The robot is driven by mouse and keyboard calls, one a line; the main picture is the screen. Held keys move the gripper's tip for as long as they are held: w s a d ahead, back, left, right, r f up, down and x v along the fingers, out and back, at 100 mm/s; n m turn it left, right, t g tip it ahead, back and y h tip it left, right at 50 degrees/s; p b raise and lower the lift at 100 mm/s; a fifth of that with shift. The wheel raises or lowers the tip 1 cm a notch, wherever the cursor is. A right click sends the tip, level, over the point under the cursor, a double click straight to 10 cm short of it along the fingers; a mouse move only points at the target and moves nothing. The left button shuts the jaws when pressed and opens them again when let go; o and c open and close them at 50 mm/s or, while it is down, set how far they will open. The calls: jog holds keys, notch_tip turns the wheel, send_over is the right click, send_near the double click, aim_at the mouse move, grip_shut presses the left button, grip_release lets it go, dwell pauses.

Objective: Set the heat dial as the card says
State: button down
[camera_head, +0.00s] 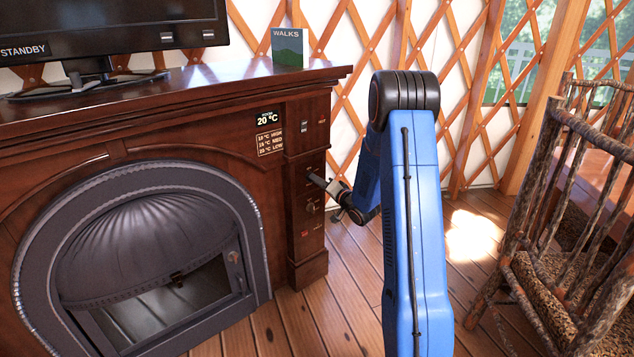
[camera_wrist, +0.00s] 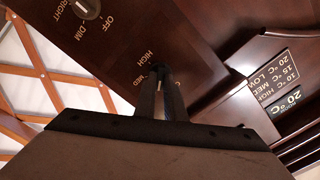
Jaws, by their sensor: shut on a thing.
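My gripper (camera_head: 318,182) reaches the side post of the dark wood fireplace. In the wrist view its fingers (camera_wrist: 161,80) are shut on the heat dial, which they mostly hide. The labels HIGH and MED show beside the fingertips; I cannot tell where the dial points. The card (camera_head: 270,141) on the fireplace front reads 10 °C HIGH, 15 °C MED, 20 °C LOW. It also shows upside down in the wrist view (camera_wrist: 275,76). Above it, a small room display (camera_head: 267,119) reads 20 °C.
Another knob (camera_wrist: 87,8), marked OFF, DIM and BRIGHT, is on the same post. A switch (camera_head: 304,127) sits higher up. A screen (camera_head: 110,30) reading STANDBY and a book marked WALKS (camera_head: 288,48) stand on the mantel. A log chair (camera_head: 560,215) stands at right.

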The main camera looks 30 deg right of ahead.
jog(key=shift+m, duration=0.6)
jog(key=shift+d, duration=0.1)
jog(key=c, duration=1.8)
grip_release()
jog(key=shift+c, duration=0.2)
jog(key=v, duration=1.7)
jog(key=shift+s, duration=0.25)
